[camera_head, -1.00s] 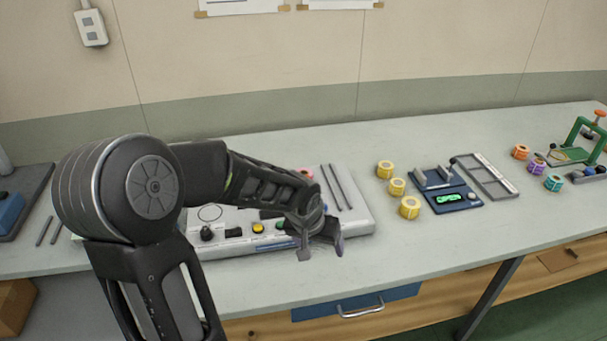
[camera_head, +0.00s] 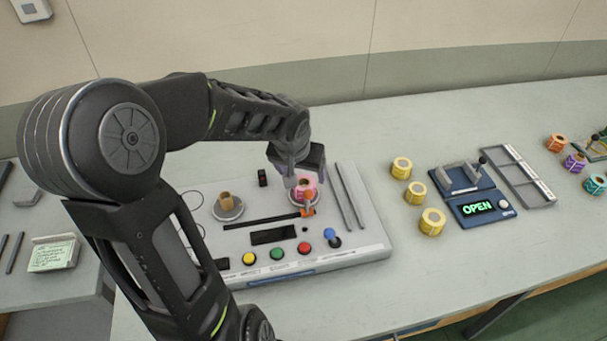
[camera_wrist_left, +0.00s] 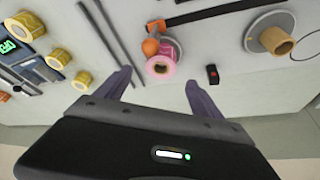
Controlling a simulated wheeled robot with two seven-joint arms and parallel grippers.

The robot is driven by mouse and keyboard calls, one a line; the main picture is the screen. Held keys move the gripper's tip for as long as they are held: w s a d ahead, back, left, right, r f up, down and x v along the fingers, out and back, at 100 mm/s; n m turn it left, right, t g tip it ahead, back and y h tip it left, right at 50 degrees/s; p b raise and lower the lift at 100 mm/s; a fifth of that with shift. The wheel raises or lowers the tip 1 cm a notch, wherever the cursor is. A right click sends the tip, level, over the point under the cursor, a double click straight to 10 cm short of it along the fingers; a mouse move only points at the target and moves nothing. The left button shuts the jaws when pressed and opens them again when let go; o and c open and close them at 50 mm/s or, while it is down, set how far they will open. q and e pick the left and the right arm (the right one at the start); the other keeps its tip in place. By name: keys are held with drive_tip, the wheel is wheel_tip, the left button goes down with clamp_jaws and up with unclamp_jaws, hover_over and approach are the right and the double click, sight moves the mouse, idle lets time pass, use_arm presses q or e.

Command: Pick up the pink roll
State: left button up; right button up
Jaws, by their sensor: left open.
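The pink roll (camera_head: 304,188) sits on the right-hand round spindle plate of the rewinder (camera_head: 350,235). An orange-tipped part (camera_head: 308,210) stands close beside the roll. My left gripper (camera_head: 305,172) is above and just behind the roll and partly overlaps it in the head view. In the left wrist view the pink roll (camera_wrist_left: 161,68) lies ahead of the open, empty fingers (camera_wrist_left: 160,85), between their lines. I cannot tell the exact height gap. My right gripper is not in view.
A tan core (camera_head: 226,200) stands on the left spindle plate. Coloured buttons (camera_head: 277,253) line the panel's front. Several yellow rolls (camera_head: 416,193) and a blue device reading OPEN (camera_head: 477,207) stand to the right. Two dark rods (camera_head: 350,195) lie beside the roll.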

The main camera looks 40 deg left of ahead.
sight(305, 185)
use_arm(q)
drive_tip(key=shift+s+d+r, duration=0.1)
drive_tip(key=shift+s+d, duration=0.05)
drive_tip(key=shift+x, duration=1.35)
drive_tip(key=x, duration=0.5)
drive_tip(key=c, duration=1.5)
